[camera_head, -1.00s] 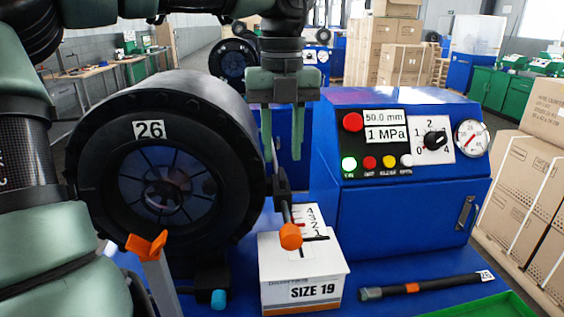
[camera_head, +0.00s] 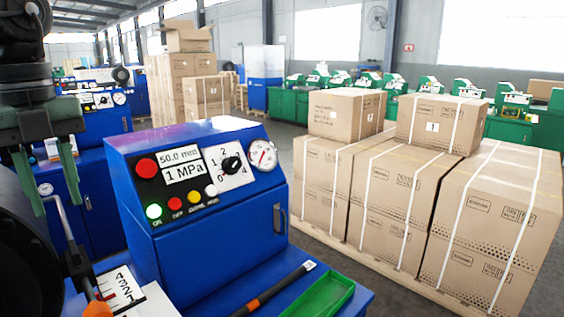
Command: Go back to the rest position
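My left gripper (camera_head: 54,182) hangs at the left edge of the head view, fingers pointing down. Its two greenish fingers are apart with nothing between them. It is above the orange-tipped lever (camera_head: 97,308) and the black crimper head (camera_head: 25,255), which is cut off by the left edge. The blue control box (camera_head: 215,225) with its red button, knob and gauge stands right of the gripper, apart from it. My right gripper is not in the view.
A dark rod with an orange band (camera_head: 262,297) and a green tray (camera_head: 322,296) lie on the blue table (camera_head: 358,302). Strapped cardboard boxes (camera_head: 395,205) on a pallet fill the right. Green machines (camera_head: 290,100) line the back. Open floor lies between the control box and the boxes.

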